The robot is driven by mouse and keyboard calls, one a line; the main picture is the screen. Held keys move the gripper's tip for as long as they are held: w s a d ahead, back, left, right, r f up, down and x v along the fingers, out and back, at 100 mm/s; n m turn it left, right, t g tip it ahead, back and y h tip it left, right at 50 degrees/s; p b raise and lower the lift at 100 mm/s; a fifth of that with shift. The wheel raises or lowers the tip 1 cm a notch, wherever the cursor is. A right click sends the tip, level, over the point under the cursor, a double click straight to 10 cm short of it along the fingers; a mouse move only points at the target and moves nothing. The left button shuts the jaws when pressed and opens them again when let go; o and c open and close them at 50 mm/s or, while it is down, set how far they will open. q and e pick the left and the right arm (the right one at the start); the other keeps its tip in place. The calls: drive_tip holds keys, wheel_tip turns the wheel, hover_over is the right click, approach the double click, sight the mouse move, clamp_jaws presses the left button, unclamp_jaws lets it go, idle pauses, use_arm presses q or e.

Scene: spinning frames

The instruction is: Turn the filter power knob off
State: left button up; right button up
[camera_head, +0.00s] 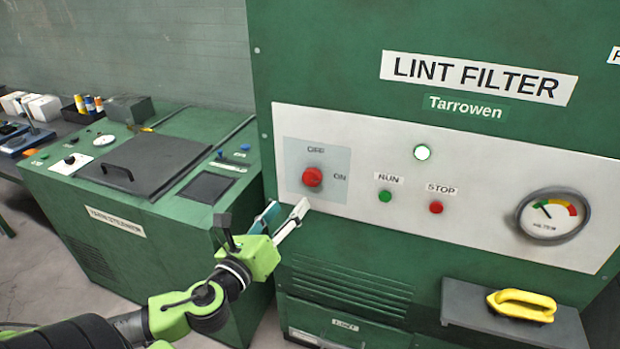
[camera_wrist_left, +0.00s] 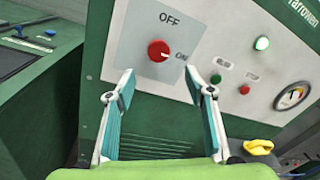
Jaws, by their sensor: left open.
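The red filter power knob (camera_head: 313,177) sits on a pale grey plate (camera_head: 336,158) marked OFF above and ON to the right, on the lint filter's white panel. In the left wrist view, the knob (camera_wrist_left: 158,51) shows a small light mark that appears to point right, towards ON. My left gripper (camera_head: 285,211) is open and empty, below and slightly left of the knob in the head view. In the left wrist view, the knob lies just beyond and above the gap between the fingertips (camera_wrist_left: 159,82), apart from them. My right gripper is out of view.
Right of the knob are a green RUN button (camera_head: 385,196), a red STOP button (camera_head: 436,207), a lit lamp (camera_head: 422,152) and a gauge (camera_head: 552,216). A green machine (camera_head: 150,235) stands at left.

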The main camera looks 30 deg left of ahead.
sight(310, 180)
use_arm(q)
drive_tip(key=w, duration=0.3)
drive_tip(key=w+a+p, duration=0.1)
drive_tip(key=w, duration=0.3)
drive_tip(key=w+p, duration=0.1)
drive_tip(key=w, duration=0.2)
drive_tip(key=shift+w+a, duration=0.25)
drive_tip(key=shift+a, duration=0.1)
drive_tip(key=shift+w, duration=0.5)
drive_tip(key=shift+w+f, duration=0.1)
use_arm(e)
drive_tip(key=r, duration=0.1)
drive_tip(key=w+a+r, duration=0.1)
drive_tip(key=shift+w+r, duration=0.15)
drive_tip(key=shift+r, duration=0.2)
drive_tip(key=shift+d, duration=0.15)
use_arm(q)
drive_tip(key=c, duration=1.1)
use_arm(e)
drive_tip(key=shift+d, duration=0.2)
